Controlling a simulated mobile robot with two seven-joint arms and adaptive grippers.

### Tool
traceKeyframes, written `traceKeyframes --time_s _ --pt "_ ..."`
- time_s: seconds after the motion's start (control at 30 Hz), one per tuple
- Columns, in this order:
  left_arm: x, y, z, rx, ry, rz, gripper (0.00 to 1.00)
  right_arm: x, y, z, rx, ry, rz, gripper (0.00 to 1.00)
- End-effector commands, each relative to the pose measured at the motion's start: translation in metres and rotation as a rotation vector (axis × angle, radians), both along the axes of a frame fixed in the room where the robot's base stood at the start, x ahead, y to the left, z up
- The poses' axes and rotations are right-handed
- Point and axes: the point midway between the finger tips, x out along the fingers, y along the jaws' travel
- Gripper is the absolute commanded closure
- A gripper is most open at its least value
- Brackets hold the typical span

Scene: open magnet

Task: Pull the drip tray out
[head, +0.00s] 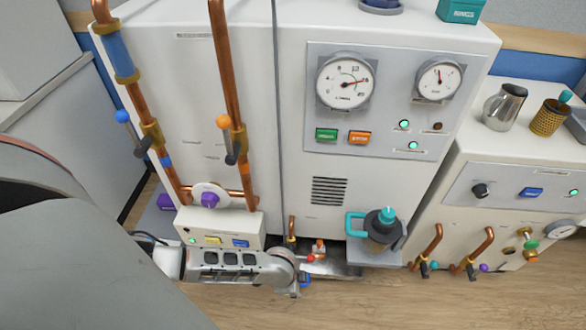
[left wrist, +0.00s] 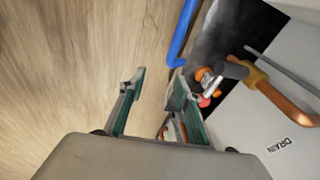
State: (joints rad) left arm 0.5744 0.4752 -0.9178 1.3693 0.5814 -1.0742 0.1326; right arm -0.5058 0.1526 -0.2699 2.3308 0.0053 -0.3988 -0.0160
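The drip tray (head: 338,264) is a low grey metal tray at the foot of the tall white machine, near floor level. In the left wrist view its dark, mottled surface (left wrist: 213,30) shows beside a blue bar handle (left wrist: 182,35). A bit of blue (head: 305,281) also shows beside my gripper in the head view. My left gripper (head: 296,288) is low in front of the machine, by the tray's left part. In the left wrist view its fingers (left wrist: 153,88) are apart with only floor between them; the handle's lower end lies just beyond the right fingertip. My right gripper is not in view.
A copper drain pipe with a grey-handled valve (left wrist: 235,70) and orange-red knobs (left wrist: 205,78) stand close to the right finger. A teal-handled jug (head: 382,228) sits on a grey shelf right of the tray. The wooden floor (head: 400,305) in front is clear.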

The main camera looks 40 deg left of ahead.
Motion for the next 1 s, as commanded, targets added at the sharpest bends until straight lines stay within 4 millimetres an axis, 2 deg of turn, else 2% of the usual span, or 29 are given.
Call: traceKeyframes --time_s 0.03,0.13,0.23,0.37,0.73,1.0 --pt "-0.007 0.017 -0.026 0.045 0.043 -0.010 0.67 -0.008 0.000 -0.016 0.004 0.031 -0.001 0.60" --pt "-0.003 0.041 -0.038 0.109 0.077 -0.022 0.67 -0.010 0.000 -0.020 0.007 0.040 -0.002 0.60" --pt "0.001 0.055 -0.041 0.142 0.093 -0.028 0.67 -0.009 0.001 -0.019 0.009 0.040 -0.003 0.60" --pt "0.003 0.060 -0.048 0.154 0.098 -0.030 0.67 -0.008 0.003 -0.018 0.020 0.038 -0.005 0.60" --pt "0.006 0.065 -0.104 0.153 0.107 -0.029 0.67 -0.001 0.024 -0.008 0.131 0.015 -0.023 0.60" --pt "0.015 0.066 -0.117 0.152 0.096 -0.029 0.67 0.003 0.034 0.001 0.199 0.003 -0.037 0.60"
